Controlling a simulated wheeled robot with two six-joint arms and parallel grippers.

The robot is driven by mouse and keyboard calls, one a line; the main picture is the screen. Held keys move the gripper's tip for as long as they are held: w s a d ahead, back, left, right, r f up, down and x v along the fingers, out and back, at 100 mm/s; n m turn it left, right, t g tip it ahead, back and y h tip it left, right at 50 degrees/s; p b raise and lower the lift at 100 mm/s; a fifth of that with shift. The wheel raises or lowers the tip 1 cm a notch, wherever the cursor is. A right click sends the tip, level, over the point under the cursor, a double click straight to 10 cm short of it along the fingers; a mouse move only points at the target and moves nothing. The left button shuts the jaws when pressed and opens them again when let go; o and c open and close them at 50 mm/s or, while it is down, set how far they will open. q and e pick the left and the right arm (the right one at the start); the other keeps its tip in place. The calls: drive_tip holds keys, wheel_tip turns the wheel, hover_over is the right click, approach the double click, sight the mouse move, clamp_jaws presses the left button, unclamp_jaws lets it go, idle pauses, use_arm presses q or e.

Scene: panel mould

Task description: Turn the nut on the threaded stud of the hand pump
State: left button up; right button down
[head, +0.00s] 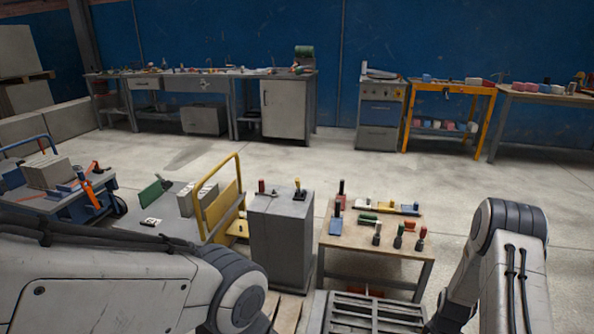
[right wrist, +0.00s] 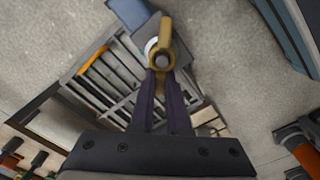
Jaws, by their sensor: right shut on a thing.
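In the right wrist view a brass-yellow nut (right wrist: 166,36) with two wing-like arms sits around the pale round end of the stud (right wrist: 160,61). My right gripper (right wrist: 161,76) points at it with its dark fingers close together, shut on the nut's near wing. The far wing sticks out beyond the stud. The pump's body is mostly hidden behind the nut and fingers, and I cannot make it out. In the head view both arms show, but neither gripper does; the left gripper is in no view.
A grey slatted frame (head: 372,312) lies low in front; slats also show behind the nut. A grey cabinet (head: 281,240) and a wooden table (head: 385,236) with small tools stand ahead. A yellow-railed cart (head: 221,208) is left. Open floor lies beyond.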

drive_tip(key=shift+m, duration=0.3)
drive_tip(key=m, duration=0.3)
drive_tip(key=shift+w+d, duration=0.2)
drive_tip(key=shift+d, duration=0.2)
drive_tip(key=m, duration=0.3)
drive_tip(key=shift+d+m+p, duration=0.3)
drive_tip(key=shift+d+p, duration=0.05)
drive_tip(key=m, duration=0.3)
drive_tip(key=shift+d, duration=0.4)
drive_tip(key=shift+m, duration=0.3)
